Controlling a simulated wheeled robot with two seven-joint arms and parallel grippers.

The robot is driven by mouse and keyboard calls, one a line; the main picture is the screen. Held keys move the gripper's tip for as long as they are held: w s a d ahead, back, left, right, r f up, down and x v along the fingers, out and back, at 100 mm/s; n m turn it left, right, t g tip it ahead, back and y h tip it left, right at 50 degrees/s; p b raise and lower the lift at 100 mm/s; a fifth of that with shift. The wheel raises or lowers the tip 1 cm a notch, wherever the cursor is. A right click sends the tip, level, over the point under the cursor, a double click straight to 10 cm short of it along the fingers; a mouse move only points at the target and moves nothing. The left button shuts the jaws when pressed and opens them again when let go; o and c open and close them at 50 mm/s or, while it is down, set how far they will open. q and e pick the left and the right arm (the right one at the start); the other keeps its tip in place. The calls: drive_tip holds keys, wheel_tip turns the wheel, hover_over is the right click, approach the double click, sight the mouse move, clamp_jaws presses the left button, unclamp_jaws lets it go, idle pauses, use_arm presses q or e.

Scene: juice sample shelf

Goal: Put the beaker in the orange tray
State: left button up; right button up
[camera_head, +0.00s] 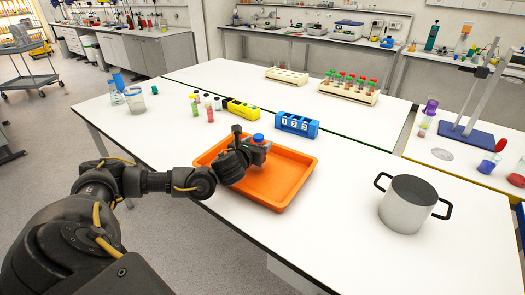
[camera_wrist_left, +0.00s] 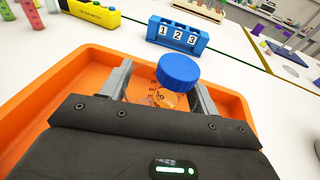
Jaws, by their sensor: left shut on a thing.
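The orange tray (camera_head: 285,192) lies on the white table in the middle of the head view; it also fills much of the left wrist view (camera_wrist_left: 50,90). My left gripper (camera_head: 258,148) is over the tray, shut on a clear beaker (camera_wrist_left: 160,97) with graduation marks. A round blue cap (camera_wrist_left: 178,70) shows at the top of the beaker; in the head view it is a small blue spot between the fingers (camera_head: 258,138). The fingers and palm hide the beaker's lower part, so I cannot tell whether it touches the tray floor. My right gripper is not in view.
A grey pot (camera_head: 408,205) stands to the right. Several small tubes (camera_head: 209,108) and a clear vessel (camera_head: 135,100) stand to the left.

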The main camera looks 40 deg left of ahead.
use_arm(q)
wheel_tip(320, 180, down, 2)
drive_tip(key=shift+w, duration=0.15)
drive_tip(key=shift+s+r, duration=0.1)
drive_tip(key=shift+s, duration=0.2)
drive_tip(key=shift+w, duration=0.1)
drive_tip(key=o, duration=1.1)
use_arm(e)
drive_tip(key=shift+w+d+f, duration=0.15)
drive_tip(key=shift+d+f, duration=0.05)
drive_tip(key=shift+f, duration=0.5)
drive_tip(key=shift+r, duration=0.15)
